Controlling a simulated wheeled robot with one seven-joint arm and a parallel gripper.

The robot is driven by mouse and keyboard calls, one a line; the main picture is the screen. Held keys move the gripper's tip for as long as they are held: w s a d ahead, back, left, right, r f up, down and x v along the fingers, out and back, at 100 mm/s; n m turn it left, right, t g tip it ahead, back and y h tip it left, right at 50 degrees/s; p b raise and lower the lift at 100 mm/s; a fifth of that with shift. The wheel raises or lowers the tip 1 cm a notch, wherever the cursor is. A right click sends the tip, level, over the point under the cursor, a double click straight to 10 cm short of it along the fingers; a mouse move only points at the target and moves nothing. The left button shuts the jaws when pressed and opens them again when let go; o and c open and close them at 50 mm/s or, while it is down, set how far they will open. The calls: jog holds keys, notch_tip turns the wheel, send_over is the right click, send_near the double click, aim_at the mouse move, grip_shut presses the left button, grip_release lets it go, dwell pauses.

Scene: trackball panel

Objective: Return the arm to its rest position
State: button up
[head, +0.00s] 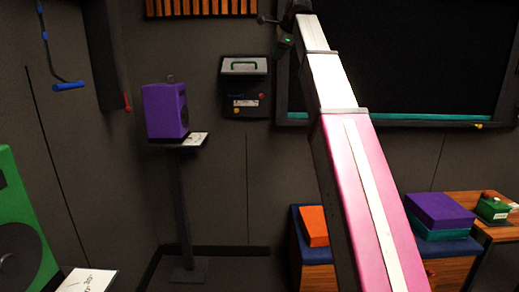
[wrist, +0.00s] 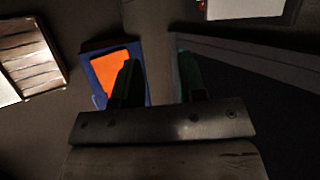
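My arm, with pink and white links, stretches in the head view from the bottom right up to the top centre. It is raised and extended in front of the dark screen (head: 400,60). Nothing is held. The fingertips look clear of any surface, but their exact distance cannot be told.
A dark wall panel (head: 244,108) with a green handle hangs below and left of my gripper. A purple speaker (head: 165,112) stands on a post. A green speaker (head: 22,225) is at the left. Purple and orange boxes (head: 440,213) (head: 314,226) sit on low cabinets.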

jog(key=s+d+f+n+g+h, duration=0.1)
jog(key=d+f+n, duration=0.1)
jog(key=f, duration=1.2)
jog(key=d+f+n+g+h, duration=0.1)
jog(key=d+f+n, duration=0.15)
jog(key=f, duration=1.15)
jog(key=s+d+f+n+g, duration=0.1)
jog(key=f+n, duration=0.1)
jog(key=f, duration=1.3)
jog(key=s+d+f+n+g+h, duration=0.1)
jog(key=s+d+f+n, duration=0.1)
jog(key=s+f, duration=0.5)
jog(key=s+d+f+n+g, duration=0.1)
jog(key=s+f+n, duration=0.3)
jog(key=s+f, duration=0.4)
jog(key=s+d+f+n+g+h, duration=0.1)
jog(key=s+d+f+n, duration=0.2)
jog(key=f, duration=1.4)
jog(key=s, duration=0.4)
jog(key=shift+s+d+f+h, duration=0.25)
jog(key=shift+s+d+h, duration=0.05)
jog(key=shift+d, duration=0.1)
